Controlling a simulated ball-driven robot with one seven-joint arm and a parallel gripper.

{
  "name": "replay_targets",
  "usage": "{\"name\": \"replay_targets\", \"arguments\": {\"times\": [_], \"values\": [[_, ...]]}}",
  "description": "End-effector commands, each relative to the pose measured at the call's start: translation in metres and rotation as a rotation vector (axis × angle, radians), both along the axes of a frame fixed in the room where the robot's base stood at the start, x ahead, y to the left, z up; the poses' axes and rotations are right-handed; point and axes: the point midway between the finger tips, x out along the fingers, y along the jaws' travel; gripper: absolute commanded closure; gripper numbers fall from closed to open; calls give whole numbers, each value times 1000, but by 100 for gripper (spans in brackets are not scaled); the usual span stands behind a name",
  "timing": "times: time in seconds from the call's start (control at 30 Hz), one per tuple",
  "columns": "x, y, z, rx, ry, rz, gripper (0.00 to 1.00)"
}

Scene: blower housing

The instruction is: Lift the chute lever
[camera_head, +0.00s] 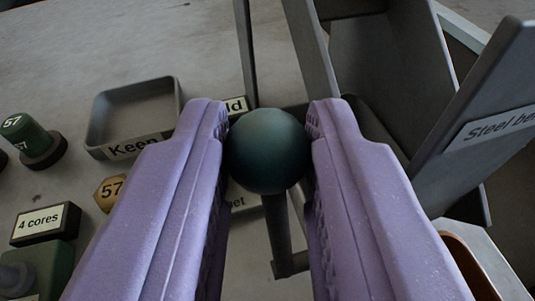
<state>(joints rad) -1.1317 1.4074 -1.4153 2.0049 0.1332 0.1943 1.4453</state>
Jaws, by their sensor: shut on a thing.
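The chute lever shows as a dark teal ball knob (267,151) on a grey rod (278,225) that runs down below it. My gripper (268,145), with two purple fingers, is shut on the knob, one fingertip on each side. The grey metal chute (385,70) stands behind and to the right, with a sloping plate (490,100) labelled "Steel be…", the rest cut off by the frame edge. The rod's lower end is near a small grey bracket (290,264). My fingers hide part of the surface around the rod.
A grey tray (133,108) labelled "Keep" lies at the left. A green cylinder marked 57 (28,137), a hexagonal 57 tag (110,193) and a "4 cores" block (45,224) stand left of my gripper. A thin grey post (246,55) rises behind the knob. The upper left surface is clear.

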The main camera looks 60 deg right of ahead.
Motion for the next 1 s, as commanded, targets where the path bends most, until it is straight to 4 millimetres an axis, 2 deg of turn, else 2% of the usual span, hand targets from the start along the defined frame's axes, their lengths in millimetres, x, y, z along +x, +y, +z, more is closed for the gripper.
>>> {"name": "replay_targets", "arguments": {"times": [0.5,0.53,0.57,0.87,1.0], "values": [[-1,2,-1,-13,-11,0,100],[-1,2,-2,-13,-11,0,69],[-1,2,-2,-13,-10,1,64],[-2,3,0,-13,-11,0,64],[-9,18,5,-15,-11,4,64]]}}
